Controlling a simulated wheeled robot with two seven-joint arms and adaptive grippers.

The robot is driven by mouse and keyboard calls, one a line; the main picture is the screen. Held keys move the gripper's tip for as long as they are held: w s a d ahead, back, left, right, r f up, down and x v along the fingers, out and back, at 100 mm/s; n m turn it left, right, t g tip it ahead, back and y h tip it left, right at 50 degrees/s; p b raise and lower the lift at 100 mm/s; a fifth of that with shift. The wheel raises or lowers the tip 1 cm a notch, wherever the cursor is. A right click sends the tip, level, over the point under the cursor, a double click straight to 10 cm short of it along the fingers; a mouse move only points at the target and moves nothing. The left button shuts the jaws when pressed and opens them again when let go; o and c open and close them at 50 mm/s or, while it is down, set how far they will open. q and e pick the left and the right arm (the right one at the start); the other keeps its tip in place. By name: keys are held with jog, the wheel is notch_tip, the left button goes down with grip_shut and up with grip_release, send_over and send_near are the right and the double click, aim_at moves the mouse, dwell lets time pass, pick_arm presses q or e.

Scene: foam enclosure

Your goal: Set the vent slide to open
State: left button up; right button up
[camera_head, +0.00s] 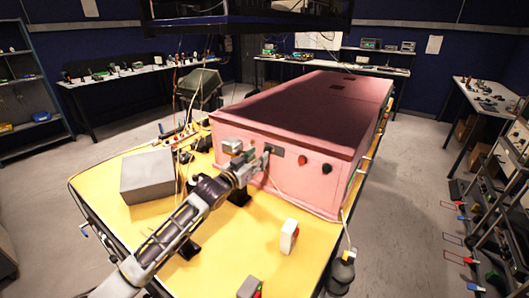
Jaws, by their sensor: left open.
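A large pink foam enclosure (290,178) with a dark red top stands on the yellow table. A small dark plate (277,151) on its front face looks like the vent slide. Its setting is too small to tell, and part of it is hidden by my gripper. My left gripper (262,160) is open, close in front of the left part of this plate. I cannot tell whether it touches the plate. My right gripper is not in view.
A red knob (302,161) and a black knob (327,167) sit right of the plate. A grey box (147,176) stands at the left on the yellow table (215,255). A white switch box (289,236) stands in front. Cables and small parts lie left of the enclosure.

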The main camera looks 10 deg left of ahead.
aim_at(268, 150)
pick_arm(q)
jog(key=shift+p+x, duration=0.3)
jog(key=shift+x, duration=2.2)
grip_shut()
